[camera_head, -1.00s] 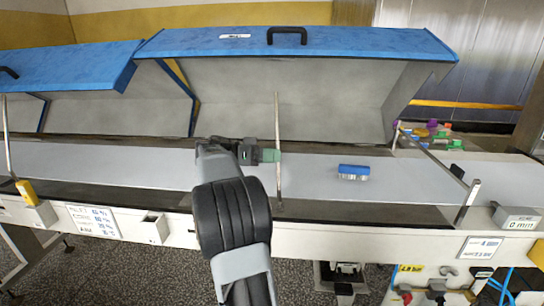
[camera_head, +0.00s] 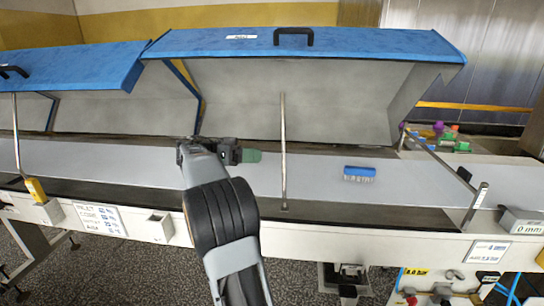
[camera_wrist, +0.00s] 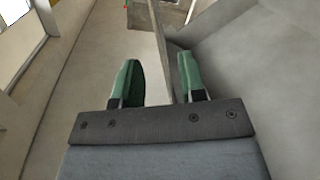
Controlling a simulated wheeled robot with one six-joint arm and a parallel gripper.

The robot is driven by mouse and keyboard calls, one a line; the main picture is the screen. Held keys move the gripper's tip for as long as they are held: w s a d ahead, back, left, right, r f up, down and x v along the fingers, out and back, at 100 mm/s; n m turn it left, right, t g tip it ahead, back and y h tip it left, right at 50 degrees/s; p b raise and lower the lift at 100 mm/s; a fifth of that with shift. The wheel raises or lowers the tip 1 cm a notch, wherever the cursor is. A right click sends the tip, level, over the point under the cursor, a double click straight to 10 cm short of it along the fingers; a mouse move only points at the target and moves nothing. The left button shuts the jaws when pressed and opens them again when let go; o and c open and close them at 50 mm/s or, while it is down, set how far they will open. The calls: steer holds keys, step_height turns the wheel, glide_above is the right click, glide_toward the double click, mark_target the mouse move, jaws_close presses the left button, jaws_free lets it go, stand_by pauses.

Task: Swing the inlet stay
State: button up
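A thin metal stay (camera_head: 283,150) stands upright under the right blue hood (camera_head: 300,42), from the front edge of the belt up to the raised hood. My gripper (camera_head: 252,155) is left of the stay at about mid-height, with a visible gap between its green tips and the rod. In the wrist view my gripper (camera_wrist: 157,82) has its two green fingers spread apart. A grey bar (camera_wrist: 158,30) runs down the picture toward the space between them; I cannot tell whether it is the stay. Nothing is gripped. A second stay (camera_head: 16,135) stands under the left hood.
A blue brush (camera_head: 359,174) lies on the grey belt (camera_head: 315,182) right of the stay. A slanted bar (camera_head: 440,156) crosses the right end. A yellow tag (camera_head: 36,190) and a control box (camera_head: 521,221) sit along the front rail. Small coloured items lie at back right.

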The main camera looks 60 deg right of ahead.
steer(key=p+v, duration=0.7)
steer(key=p, duration=0.7)
stand_by(0.4)
